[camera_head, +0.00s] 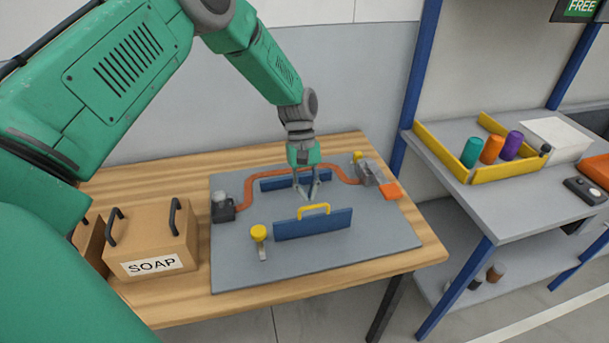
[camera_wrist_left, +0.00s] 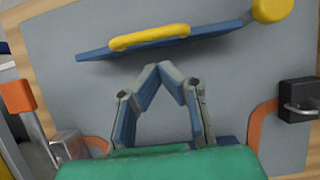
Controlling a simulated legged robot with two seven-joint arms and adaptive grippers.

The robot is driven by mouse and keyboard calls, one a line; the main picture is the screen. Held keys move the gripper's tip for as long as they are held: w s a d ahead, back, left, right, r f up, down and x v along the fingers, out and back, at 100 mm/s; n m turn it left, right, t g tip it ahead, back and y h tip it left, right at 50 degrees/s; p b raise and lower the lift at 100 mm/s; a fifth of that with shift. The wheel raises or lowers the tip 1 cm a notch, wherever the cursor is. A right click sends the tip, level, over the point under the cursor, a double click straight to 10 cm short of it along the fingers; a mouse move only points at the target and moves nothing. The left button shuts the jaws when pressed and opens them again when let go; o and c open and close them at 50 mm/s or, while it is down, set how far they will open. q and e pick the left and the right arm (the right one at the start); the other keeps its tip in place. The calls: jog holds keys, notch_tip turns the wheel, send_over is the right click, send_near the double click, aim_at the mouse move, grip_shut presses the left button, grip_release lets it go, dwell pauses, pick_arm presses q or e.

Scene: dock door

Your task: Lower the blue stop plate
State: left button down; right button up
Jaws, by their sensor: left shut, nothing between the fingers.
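A blue stop plate (camera_head: 311,226) with a yellow handle (camera_head: 314,209) stands upright near the front of the grey board (camera_head: 230,275). The plate also shows across the top of the left wrist view (camera_wrist_left: 180,45), with its yellow handle (camera_wrist_left: 150,37). A second blue plate (camera_head: 275,183) stands farther back, partly hidden by my gripper. My left gripper (camera_head: 306,198) is shut and empty, pointing down between the two plates, behind the handle and apart from it. Its fingertips also show in the left wrist view (camera_wrist_left: 158,68). My right gripper is not in view.
A yellow knob (camera_head: 259,232) stands left of the front plate. An orange hose (camera_head: 250,185) runs across the back of the board. A SOAP box (camera_head: 155,240) sits at left. A grey shelf (camera_head: 480,205) with a yellow tray of cylinders stands at right.

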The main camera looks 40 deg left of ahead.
pick_arm(q)
jog(key=shift+s+d+r, duration=0.2)
jog(key=shift+s+d, duration=0.3)
jog(key=shift+s, duration=0.05)
jog(key=shift+d, duration=0.1)
